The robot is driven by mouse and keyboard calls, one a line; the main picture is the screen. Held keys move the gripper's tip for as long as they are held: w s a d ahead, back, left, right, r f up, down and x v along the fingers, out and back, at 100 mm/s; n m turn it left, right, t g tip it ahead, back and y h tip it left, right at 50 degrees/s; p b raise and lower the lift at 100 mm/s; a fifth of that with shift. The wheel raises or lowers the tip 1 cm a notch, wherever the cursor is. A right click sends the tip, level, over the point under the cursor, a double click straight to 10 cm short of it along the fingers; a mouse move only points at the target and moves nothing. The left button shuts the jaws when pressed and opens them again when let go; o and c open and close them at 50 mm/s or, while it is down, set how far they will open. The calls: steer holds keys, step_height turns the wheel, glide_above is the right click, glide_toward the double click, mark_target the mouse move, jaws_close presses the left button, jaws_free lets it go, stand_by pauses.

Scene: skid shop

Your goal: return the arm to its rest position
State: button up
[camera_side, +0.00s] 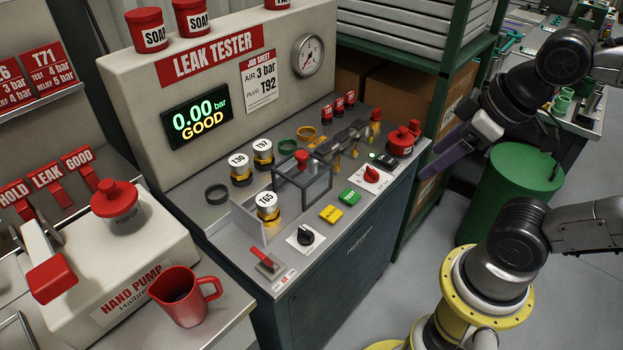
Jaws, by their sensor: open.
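My gripper (433,161) is at the upper right, with two long purple fingers pointing down and left. The fingers are apart and nothing shows between them. It is in the air by the right end of the leak tester bench (345,205), near the red knobbed cap (402,141). I cannot tell its exact height over the bench edge. My arm comes in from the right side of the picture.
A green drum (515,180) stands on the floor below my arm. Green shelving (455,60) with cardboard boxes is behind the gripper. The bench holds plugs, rings, a clear guard box (303,180) and knobs. A red mug (183,297) stands at the lower left.

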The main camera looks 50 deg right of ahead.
steer(key=shift+w+m, duration=0.1)
steer(key=shift+m, duration=0.8)
stand_by(1.9)
